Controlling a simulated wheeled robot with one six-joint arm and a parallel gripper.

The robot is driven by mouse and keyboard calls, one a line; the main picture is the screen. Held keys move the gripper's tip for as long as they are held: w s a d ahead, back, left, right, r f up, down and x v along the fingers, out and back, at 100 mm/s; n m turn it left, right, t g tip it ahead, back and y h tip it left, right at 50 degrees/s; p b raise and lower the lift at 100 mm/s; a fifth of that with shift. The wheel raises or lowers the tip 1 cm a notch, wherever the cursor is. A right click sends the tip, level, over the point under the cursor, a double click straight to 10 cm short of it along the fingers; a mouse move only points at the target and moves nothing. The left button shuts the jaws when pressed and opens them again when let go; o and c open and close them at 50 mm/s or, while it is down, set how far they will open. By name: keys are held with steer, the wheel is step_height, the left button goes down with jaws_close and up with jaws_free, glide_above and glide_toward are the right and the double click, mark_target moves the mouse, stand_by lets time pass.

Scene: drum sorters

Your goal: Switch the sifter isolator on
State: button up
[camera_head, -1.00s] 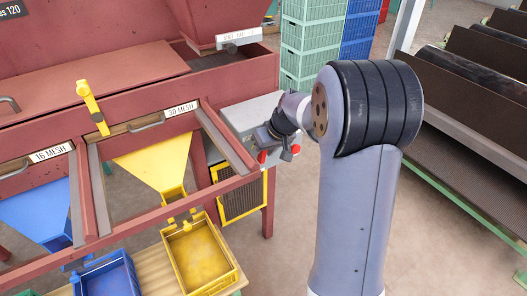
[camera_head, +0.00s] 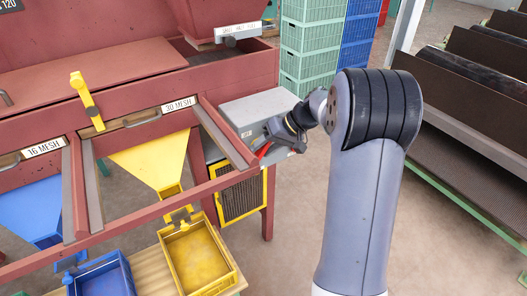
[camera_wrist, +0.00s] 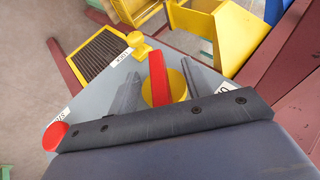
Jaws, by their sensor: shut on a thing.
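The sifter isolator is a red lever handle (camera_wrist: 158,76) on a yellow round plate (camera_wrist: 178,88), set on the grey control box (camera_wrist: 92,100). In the wrist view my gripper (camera_wrist: 163,85) has one dark finger on each side of the handle and is shut on it. A label reading "O…" (camera_wrist: 222,92), partly hidden, lies at the right finger. In the head view my gripper (camera_head: 265,146) is at the grey box (camera_head: 250,108) beside the red machine frame; my wrist covers most of the box's front controls.
A red button (camera_wrist: 55,136) and a yellow knob (camera_wrist: 138,42) sit on the same box, close to my gripper. The red sifter frame (camera_head: 225,135) stands just left. A yellow crate (camera_head: 198,258) and a blue crate (camera_head: 102,278) are below.

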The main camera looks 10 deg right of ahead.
steer(key=shift+y, duration=0.6)
steer(key=o, duration=0.9)
steer(key=shift+o, duration=0.2)
steer(key=shift+d, duration=0.1)
steer(key=v, duration=1)
steer(key=shift+d+b, duration=0.35)
steer(key=shift+b, duration=0.05)
steer(key=shift+w+r, duration=0.1)
steer(key=shift+r, duration=0.05)
